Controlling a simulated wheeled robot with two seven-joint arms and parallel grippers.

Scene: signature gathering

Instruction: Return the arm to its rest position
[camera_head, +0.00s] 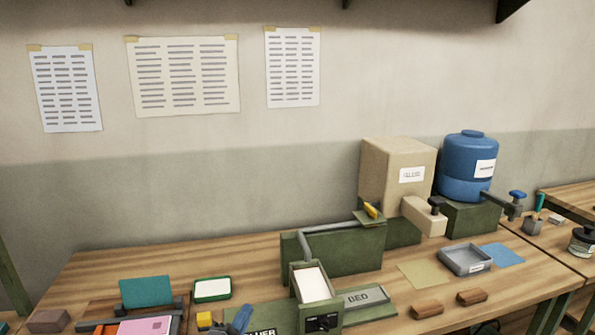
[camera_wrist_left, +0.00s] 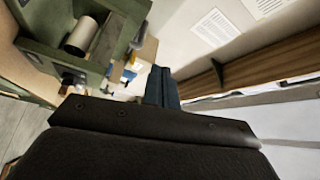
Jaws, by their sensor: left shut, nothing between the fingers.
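My left gripper (camera_wrist_left: 162,86) shows in the left wrist view as two dark blue fingers pressed together, with nothing between them. It is raised and apart from the objects around it, and the view is strongly tilted. In the head view a blue and grey shape (camera_head: 240,319) stands at the bottom edge beside a small yellow piece (camera_head: 204,320); I cannot tell whether it is part of my gripper. My left arm is not clearly seen there. My right gripper is in neither view.
The wooden bench (camera_head: 230,258) carries a green press (camera_head: 340,247), a grey tray (camera_head: 466,260), brown blocks (camera_head: 428,309), a green-rimmed pad (camera_head: 212,289) and a teal panel (camera_head: 146,291). A blue jug (camera_head: 468,165) and tan box (camera_head: 395,175) stand behind. A shelf (camera_wrist_left: 265,66) runs along the wall.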

